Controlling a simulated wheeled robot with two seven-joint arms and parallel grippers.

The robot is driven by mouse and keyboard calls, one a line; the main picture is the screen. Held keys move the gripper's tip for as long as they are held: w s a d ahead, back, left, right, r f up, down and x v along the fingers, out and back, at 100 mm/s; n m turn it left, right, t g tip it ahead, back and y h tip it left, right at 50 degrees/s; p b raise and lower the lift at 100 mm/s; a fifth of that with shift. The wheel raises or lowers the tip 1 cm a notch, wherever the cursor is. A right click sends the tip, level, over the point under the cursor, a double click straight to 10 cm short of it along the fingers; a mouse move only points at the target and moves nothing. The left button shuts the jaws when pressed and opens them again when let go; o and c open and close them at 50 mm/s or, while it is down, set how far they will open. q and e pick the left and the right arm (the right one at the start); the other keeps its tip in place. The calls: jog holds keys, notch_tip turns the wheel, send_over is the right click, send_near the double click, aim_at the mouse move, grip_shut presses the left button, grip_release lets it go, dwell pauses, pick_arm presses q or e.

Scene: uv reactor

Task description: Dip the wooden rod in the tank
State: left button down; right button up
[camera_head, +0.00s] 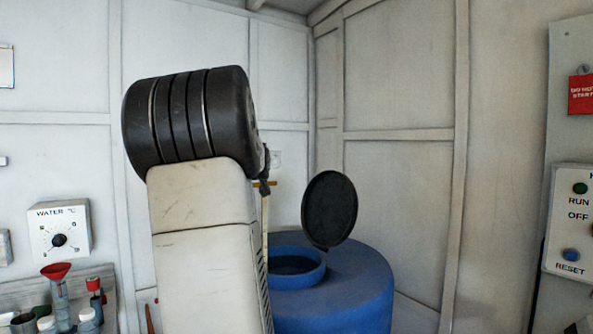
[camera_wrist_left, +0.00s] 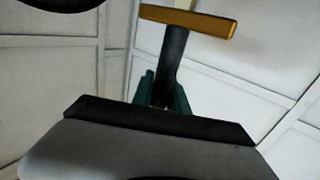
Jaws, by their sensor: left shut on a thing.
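The wooden rod (camera_head: 265,225) hangs upright as a thin pale stick beside my left arm. Its yellow-brown crossbar (camera_wrist_left: 188,20) and dark stem (camera_wrist_left: 172,58) show in the left wrist view. My left gripper (camera_wrist_left: 165,92), with green fingertips, is shut on the stem; in the head view the gripper (camera_head: 265,175) is partly hidden behind my arm. The blue tank (camera_head: 350,290) stands behind, its round mouth (camera_head: 298,264) open. The rod's lower part runs near the left of the mouth; I cannot tell whether its tip is inside. My right gripper is not in view.
The tank's black round lid (camera_head: 330,210) stands tilted up at the right of the mouth. A water dial (camera_head: 59,231), a red funnel (camera_head: 56,271) and bottles are at left. A control panel (camera_head: 575,225) is at right. My left arm blocks the middle.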

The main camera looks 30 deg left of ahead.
pick_arm(q)
notch_tip(320, 180, up, 22)
jog(key=shift+r, duration=0.15)
dwell(1.0)
